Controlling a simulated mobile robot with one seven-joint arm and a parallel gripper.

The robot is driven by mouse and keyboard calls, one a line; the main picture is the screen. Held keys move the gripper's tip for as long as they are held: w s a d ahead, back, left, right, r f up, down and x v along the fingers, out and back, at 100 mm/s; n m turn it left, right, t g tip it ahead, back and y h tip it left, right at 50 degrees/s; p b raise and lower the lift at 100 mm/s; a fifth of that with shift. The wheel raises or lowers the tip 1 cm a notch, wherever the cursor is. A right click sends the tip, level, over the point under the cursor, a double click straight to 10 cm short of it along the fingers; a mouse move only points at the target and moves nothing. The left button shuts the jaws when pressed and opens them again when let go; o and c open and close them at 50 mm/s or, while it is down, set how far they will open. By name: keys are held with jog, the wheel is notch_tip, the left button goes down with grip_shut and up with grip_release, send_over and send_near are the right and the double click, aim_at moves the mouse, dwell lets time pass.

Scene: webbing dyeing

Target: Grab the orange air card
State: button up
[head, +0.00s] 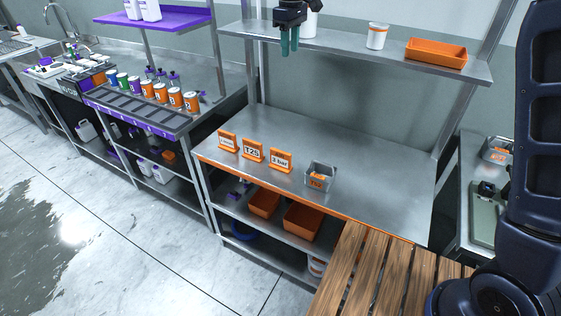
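Three orange cards with white labels stand in a row along the front left of the steel table (370,165). The right card (280,160) has a small upper line that is hard to read, perhaps "Air", above "2 bar". The middle card (252,152) reads something like "T25", and the left card (227,143) is too small to read surely. My gripper (289,54) hangs at the top of the view, fingers down, well above and apart from the cards. Its two green fingers look close together with nothing visible between them; whether they are shut is unclear.
A grey bin (320,174) with an orange item stands right of the cards. A shelf above the table holds a white jar (377,36) and an orange tray (436,52). Orange bins (303,221) sit below. The table's middle and right are clear.

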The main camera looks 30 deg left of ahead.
jog(key=s+a+f, duration=0.1)
jog(key=s+a, duration=0.1)
jog(key=a, duration=0.1)
send_over(281, 151)
jog(key=shift+n, duration=0.3)
jog(key=f, duration=3)
jog(key=shift+a+f, duration=0.1)
jog(key=shift+a, duration=0.2)
jog(key=shift+d+f, duration=0.2)
jog(key=shift+f, duration=5.35)
grip_shut()
